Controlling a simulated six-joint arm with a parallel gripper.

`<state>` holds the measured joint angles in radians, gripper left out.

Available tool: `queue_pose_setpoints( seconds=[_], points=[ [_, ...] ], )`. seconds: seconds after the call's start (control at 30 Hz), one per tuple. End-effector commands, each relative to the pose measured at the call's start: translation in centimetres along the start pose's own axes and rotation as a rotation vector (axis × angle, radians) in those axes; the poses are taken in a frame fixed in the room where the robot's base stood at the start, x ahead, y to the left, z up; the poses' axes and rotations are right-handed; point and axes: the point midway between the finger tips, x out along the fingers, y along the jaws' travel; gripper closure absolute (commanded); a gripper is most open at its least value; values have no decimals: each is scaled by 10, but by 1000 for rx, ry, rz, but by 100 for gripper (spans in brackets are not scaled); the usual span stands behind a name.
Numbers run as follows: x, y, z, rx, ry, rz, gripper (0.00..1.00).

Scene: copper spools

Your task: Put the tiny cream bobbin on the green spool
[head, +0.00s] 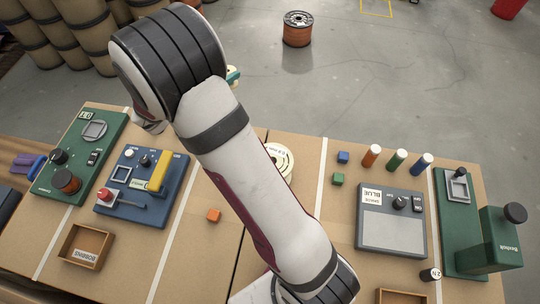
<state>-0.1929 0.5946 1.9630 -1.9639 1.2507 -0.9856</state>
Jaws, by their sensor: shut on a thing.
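My arm crosses the middle of the head view, and its wrist end lies behind the upper links. My gripper and its fingertips are hidden there, so what they hold does not show. I cannot make out the tiny cream bobbin. A larger cream spool (281,159) with printed text on its face lies on the table, partly covered by my arm. A small teal-and-cream piece (233,75) shows beside my upper arm; I cannot tell what it is. No spool in view is clearly the green spool.
A wooden tray labelled BOBBINS (86,246) sits front left. Green (80,158) and blue (142,187) machines stand left.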

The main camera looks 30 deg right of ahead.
Motion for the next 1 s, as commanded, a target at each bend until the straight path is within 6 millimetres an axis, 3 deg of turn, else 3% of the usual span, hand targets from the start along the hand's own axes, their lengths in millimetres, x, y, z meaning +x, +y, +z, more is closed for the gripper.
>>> queue_pose_setpoints(
  seconds=[0.2, 0.3, 0.4, 0.5, 0.63, 0.9, 1.0],
  points=[
    [-27, -150, 14, 183, 0, -440, 100],
    [-51, -204, 12, 254, 0, -612, 100],
    [-72, -242, 8, 308, 0, -738, 100],
    [-87, -264, 4, 339, -1, -814, 100],
    [-93, -261, -5, 350, -1, -849, 100],
    [-87, -181, -55, 350, -1, -846, 100],
    [-86, -164, -66, 351, -1, -848, 100]
  ],
)
